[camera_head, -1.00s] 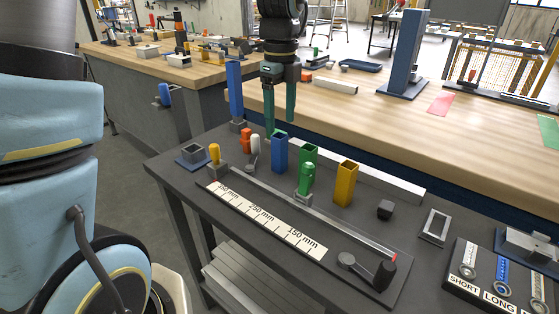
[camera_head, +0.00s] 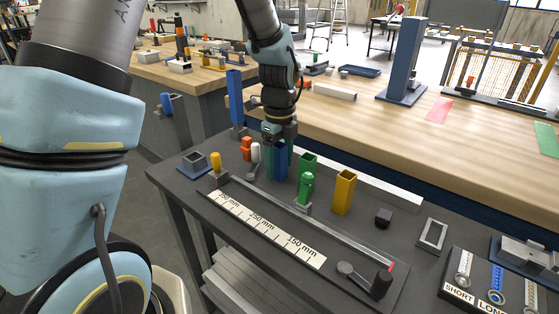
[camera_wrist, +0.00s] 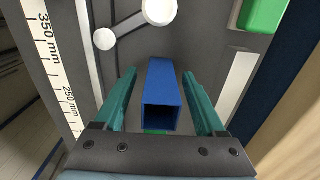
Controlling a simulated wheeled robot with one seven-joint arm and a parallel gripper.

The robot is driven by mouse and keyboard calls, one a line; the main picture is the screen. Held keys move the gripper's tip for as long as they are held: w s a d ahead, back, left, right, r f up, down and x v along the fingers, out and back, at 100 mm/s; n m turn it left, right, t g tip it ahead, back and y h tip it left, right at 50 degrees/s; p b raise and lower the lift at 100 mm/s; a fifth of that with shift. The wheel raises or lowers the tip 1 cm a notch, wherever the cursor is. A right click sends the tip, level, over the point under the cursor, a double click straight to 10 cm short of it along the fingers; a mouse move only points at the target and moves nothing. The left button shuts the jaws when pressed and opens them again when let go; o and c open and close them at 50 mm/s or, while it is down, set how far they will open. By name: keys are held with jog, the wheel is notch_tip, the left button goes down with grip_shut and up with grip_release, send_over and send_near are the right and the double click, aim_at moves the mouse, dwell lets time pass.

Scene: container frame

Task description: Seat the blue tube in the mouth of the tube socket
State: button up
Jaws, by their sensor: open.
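The blue tube (camera_head: 280,164) stands upright on the dark side table, a square hollow piece with an open top. In the wrist view the blue tube (camera_wrist: 161,95) is between the two teal fingers of my gripper (camera_wrist: 158,78), with a gap visible on each side. In the head view my gripper (camera_head: 280,155) points down around the tube and partly hides it. My gripper is open. A small square holder on a blue base, which looks like the tube socket (camera_head: 194,161), sits at the table's left corner with its mouth facing up.
A green tube (camera_head: 307,162) and a yellow tube (camera_head: 345,192) stand to the right. Orange and white pieces stand close on the left. A ruled rail fixture (camera_head: 265,228) lies in front, with a green-handled clamp (camera_head: 306,188). A tall blue post (camera_head: 236,98) stands behind the socket.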

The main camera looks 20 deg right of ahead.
jog(key=shift+c, duration=0.4)
grip_shut()
